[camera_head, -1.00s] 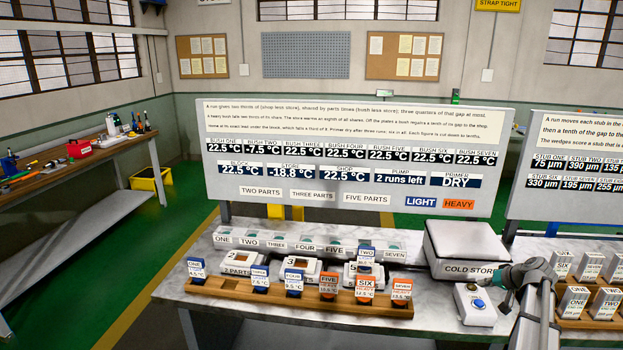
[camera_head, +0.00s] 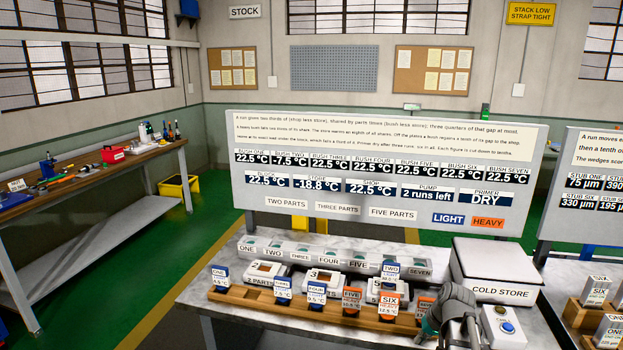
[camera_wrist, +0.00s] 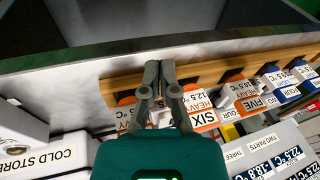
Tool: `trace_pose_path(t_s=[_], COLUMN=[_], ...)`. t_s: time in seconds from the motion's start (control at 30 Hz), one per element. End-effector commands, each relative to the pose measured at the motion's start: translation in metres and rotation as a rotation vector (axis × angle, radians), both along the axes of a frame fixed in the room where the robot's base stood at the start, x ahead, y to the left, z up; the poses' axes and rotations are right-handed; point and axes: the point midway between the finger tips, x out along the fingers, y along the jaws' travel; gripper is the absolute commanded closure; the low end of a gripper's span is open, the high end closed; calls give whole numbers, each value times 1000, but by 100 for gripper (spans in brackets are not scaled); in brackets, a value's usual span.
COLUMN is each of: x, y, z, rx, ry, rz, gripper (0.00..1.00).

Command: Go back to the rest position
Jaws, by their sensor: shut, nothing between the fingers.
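My gripper (camera_wrist: 160,68) is shut and empty in the wrist view. Its fingertips show in front of the wooden rack, between the orange-labelled SIX block (camera_wrist: 200,108) and the neighbouring orange-labelled block to its left. In the head view, my wrist with its teal part hangs by the rack's right end, left of the button box (camera_head: 500,325), and partly covers the SEVEN block (camera_head: 424,304). The fingertips are not clear there. The rest position is not marked in these views.
The wooden rack (camera_head: 262,299) holds several labelled blocks. Behind it are white part stations and a row of numbered slots. The white cold store (camera_head: 497,262) stands right of them. A large display board (camera_head: 380,150) rises behind. Green floor (camera_head: 120,280) is clear at left.

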Motion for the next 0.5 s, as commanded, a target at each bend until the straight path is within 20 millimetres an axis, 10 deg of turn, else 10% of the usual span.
trace_pose_path(t_s=[0.5], x=[-86], y=[110], z=[-10], rx=[-205], ry=[169], rz=[114], gripper=[100])
